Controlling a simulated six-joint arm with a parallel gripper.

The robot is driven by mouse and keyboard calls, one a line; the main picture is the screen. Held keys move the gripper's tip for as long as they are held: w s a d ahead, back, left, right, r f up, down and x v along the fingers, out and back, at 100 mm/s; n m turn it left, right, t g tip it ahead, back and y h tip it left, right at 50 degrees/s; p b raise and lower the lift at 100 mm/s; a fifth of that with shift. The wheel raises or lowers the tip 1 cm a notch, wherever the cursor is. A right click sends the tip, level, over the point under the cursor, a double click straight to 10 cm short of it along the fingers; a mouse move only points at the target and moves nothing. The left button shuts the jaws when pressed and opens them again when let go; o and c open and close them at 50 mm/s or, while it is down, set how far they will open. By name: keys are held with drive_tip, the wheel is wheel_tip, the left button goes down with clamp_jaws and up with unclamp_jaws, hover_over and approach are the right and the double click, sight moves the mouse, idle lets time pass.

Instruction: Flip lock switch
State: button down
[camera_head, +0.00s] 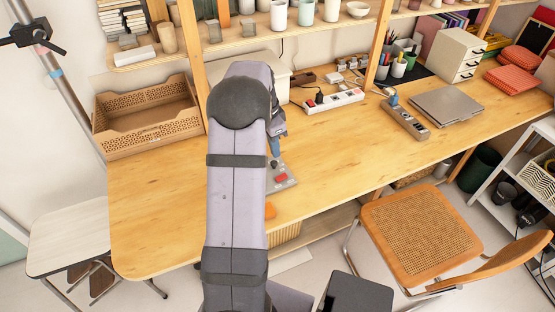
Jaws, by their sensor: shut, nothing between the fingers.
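A small grey switch box (287,185) with a red part (281,177) on its top lies on the wooden desk, just right of my arm. My arm hides its left side, and the setting of its switch is too small to tell. My gripper (274,148) shows small and partly hidden behind my arm, as a bluish tip just above the box in the picture. It is shut and empty. I cannot tell whether it touches the box.
The wooden desk (160,215) is clear at left and front right. A tan perforated tray (150,137), a white power strip (333,101), a grey power strip (405,119) and a laptop (447,106) lie on it. A cane chair (420,228) stands in front.

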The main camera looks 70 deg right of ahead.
sight(287, 175)
drive_tip(key=shift+w+a+r, duration=0.1)
drive_tip(key=shift+a+r, duration=0.05)
drive_tip(key=shift+r, duration=0.7)
drive_tip(key=shift+d+f+b, duration=0.2)
drive_tip(key=shift+b, duration=0.75)
drive_tip(key=b, duration=0.2)
drive_tip(key=shift+s+d+r+h+b, duration=0.25)
drive_tip(key=shift+s+d+h+b, duration=0.05)
drive_tip(key=shift+s, duration=0.1)
drive_tip(key=f+p, duration=0.1)
drive_tip(key=f, duration=0.3)
drive_tip(key=s+d+f+p, duration=0.1)
drive_tip(key=f+p, duration=0.1)
drive_tip(key=f, duration=0.3)
drive_tip(key=s+d+f+p, duration=0.1)
drive_tip(key=f, duration=0.3)
drive_tip(key=shift+f, duration=0.35)
